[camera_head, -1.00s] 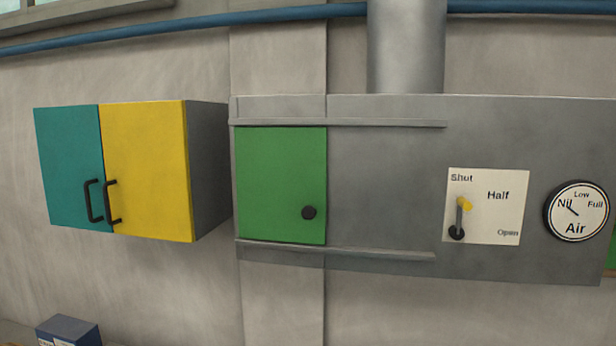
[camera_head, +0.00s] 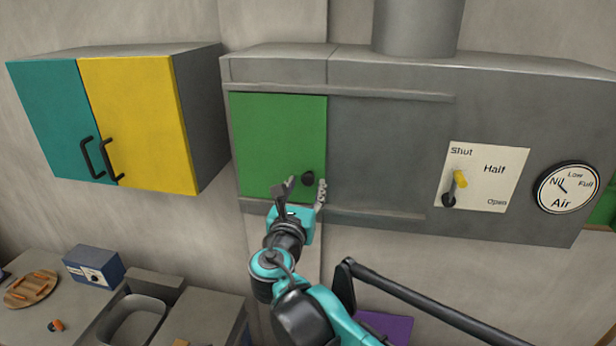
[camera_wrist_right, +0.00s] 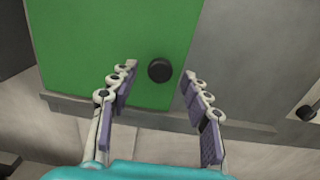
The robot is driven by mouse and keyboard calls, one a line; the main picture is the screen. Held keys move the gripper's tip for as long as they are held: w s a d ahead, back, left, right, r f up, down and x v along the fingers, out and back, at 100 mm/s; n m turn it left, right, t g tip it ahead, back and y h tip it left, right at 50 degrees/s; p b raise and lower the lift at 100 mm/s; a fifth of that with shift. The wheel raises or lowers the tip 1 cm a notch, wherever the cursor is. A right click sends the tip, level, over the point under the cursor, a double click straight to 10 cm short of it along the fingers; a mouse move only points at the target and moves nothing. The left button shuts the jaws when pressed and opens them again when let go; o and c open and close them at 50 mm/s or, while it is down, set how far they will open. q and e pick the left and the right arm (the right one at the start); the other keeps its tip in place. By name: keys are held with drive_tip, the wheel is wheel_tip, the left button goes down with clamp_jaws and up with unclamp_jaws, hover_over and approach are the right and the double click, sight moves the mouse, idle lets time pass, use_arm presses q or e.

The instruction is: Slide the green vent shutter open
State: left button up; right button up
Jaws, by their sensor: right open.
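The green vent shutter (camera_head: 275,135) sits between an upper and a lower rail at the left end of the grey duct box and covers that end. Its round black knob (camera_head: 308,179) is near its lower right corner. My right gripper (camera_head: 305,187) is open just below and in front of the knob. In the right wrist view the shutter (camera_wrist_right: 100,45) fills the upper middle, and the knob (camera_wrist_right: 160,70) shows between and beyond the fingertips of my right gripper (camera_wrist_right: 158,72). I cannot see the fingers touch the knob. My left gripper is not in view.
The duct's bare grey face (camera_head: 385,150) lies right of the shutter between the rails. A lever plate (camera_head: 490,175) with Shut, Half and Open marks and an air gauge (camera_head: 566,187) are further right. A teal and yellow cabinet (camera_head: 135,120) hangs left. A counter with a sink (camera_head: 135,322) is below.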

sight(309, 182)
drive_tip(key=shift+w+d, duration=0.2)
drive_tip(key=shift+w, duration=1.05)
drive_tip(key=shift+w+d, duration=0.1)
drive_tip(key=shift+w, duration=0.15)
clamp_jaws()
drive_tip(key=shift+d, duration=0.15)
